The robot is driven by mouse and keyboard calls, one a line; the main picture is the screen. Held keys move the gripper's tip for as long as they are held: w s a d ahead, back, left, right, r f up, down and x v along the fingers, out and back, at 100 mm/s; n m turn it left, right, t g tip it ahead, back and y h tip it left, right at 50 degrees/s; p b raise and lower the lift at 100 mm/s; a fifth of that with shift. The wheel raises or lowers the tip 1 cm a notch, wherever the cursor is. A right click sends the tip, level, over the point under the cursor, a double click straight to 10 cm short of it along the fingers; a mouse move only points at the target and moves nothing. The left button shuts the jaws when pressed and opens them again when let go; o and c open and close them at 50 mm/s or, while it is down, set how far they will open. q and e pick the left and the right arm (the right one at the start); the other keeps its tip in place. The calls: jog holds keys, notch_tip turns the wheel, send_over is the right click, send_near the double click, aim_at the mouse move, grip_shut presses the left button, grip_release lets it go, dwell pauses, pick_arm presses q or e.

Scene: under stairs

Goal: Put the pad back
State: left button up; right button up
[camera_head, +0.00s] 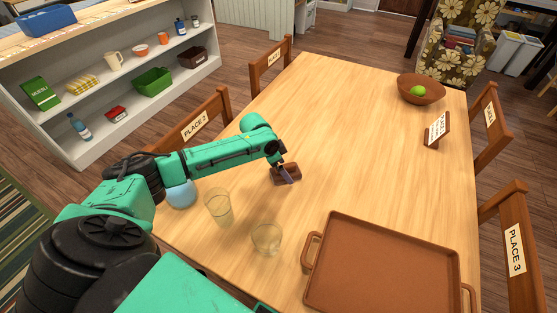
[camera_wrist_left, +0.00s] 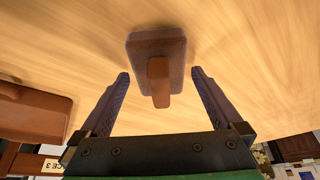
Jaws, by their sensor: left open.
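The pad (camera_head: 291,167) is a small brown block lying on the wooden table, in front of my left arm in the head view. In the left wrist view the pad (camera_wrist_left: 143,45) shows as a rounded brown slab with an upright handle (camera_wrist_left: 158,85). My left gripper (camera_head: 287,177) is over the pad. In the left wrist view my left gripper (camera_wrist_left: 160,73) is open, with one finger on each side of the handle and a gap on both sides. The gripper partly hides the pad in the head view. My right gripper is not in view.
A brown tray (camera_head: 385,265) lies at the near right. Two glasses (camera_head: 218,207) (camera_head: 267,239) and a blue round object (camera_head: 181,194) stand near my left arm. A bowl (camera_head: 420,97) and a sign (camera_head: 437,130) are farther back. Shelves (camera_head: 130,80) stand left. The table's middle is clear.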

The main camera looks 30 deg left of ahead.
pick_arm(q)
jog(key=v, duration=1.1)
